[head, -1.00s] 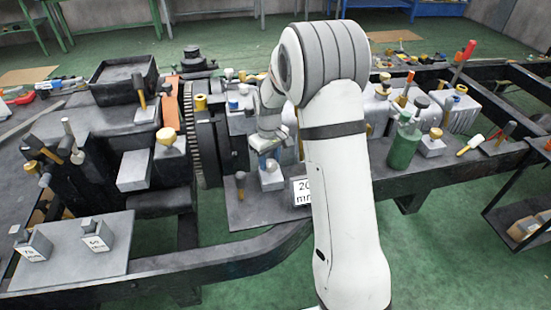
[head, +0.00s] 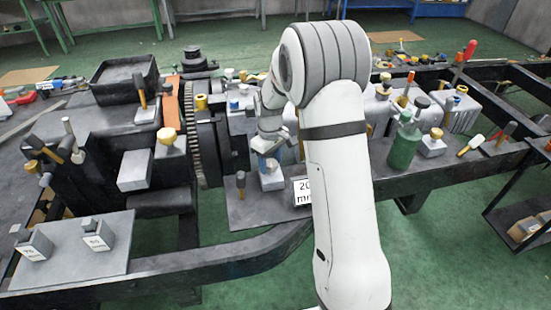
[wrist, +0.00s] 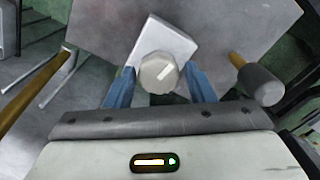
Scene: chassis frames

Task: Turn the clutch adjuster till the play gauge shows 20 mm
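The adjuster is a pale round knob (wrist: 158,73) with a white line mark pointing to the upper right, on a light grey block (wrist: 180,40). In the head view the block (head: 273,182) stands on a dark plate, with the knob partly hidden. My gripper (wrist: 160,82) has its blue fingers on either side of the knob, with a small gap showing at each side; it is open. In the head view my gripper (head: 268,160) is right above the block. A white card (head: 302,191) reads "20 mm", its right part hidden by my arm.
Two numbered blocks (head: 34,246) (head: 97,235) stand on a grey plate at left. A green bottle (head: 404,148) stands right of my arm.

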